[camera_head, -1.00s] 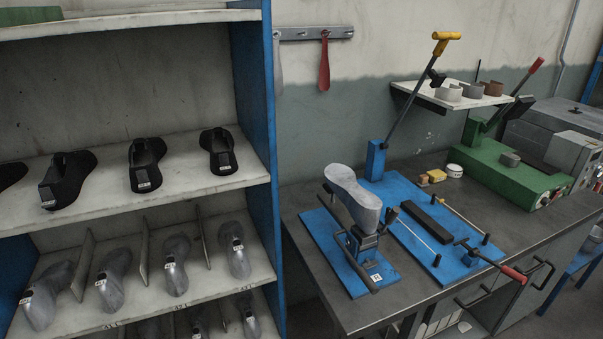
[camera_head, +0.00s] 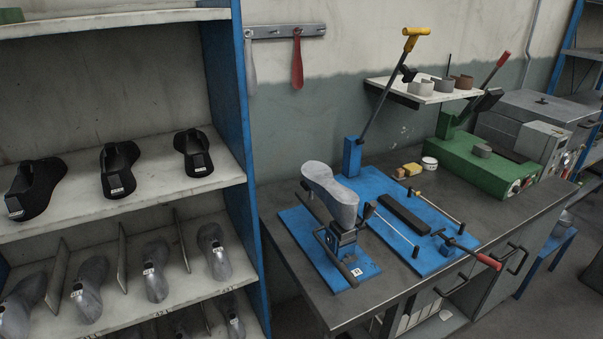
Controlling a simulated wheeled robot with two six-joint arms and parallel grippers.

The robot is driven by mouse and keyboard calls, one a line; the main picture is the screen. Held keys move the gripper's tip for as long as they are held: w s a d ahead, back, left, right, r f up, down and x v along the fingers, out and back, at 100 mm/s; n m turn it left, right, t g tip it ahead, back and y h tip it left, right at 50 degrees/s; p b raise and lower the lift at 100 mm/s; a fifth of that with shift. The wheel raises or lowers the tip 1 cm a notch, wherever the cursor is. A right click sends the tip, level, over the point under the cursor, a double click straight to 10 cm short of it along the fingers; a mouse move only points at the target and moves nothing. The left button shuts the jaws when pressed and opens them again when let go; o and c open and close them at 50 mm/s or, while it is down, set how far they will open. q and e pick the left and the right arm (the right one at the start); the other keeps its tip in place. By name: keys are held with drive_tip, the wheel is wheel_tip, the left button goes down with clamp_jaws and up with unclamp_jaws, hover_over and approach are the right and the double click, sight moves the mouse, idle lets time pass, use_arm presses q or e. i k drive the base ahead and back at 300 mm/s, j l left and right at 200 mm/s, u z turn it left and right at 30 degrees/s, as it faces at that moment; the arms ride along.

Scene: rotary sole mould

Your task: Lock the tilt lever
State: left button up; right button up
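The blue fixture (camera_head: 300,230) lies on the grey workbench with a grey shoe last (camera_head: 333,195) mounted tilted on its post. Several levers show, and I cannot tell which is the tilt lever. A tall lever with a yellow grip (camera_head: 413,40) leans up to the right from a blue post. A lever with a red grip (camera_head: 488,261) lies low at the front right of the blue plate. A thin rod with a dark knob (camera_head: 369,210) stands beside the last. Neither of my grippers is in view.
A shelf rack (camera_head: 226,90) with black soles and grey lasts fills the left side. A green press (camera_head: 470,160) with a red-gripped lever stands at the back right of the bench (camera_head: 335,312). A small wall shelf (camera_head: 425,94) holds rings. Floor shows at the lower right.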

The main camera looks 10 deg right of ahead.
sight(372, 205)
drive_tip(key=i+j+z, duration=0.1)
drive_tip(key=j+z, duration=1.2)
drive_tip(key=j, duration=0.1)
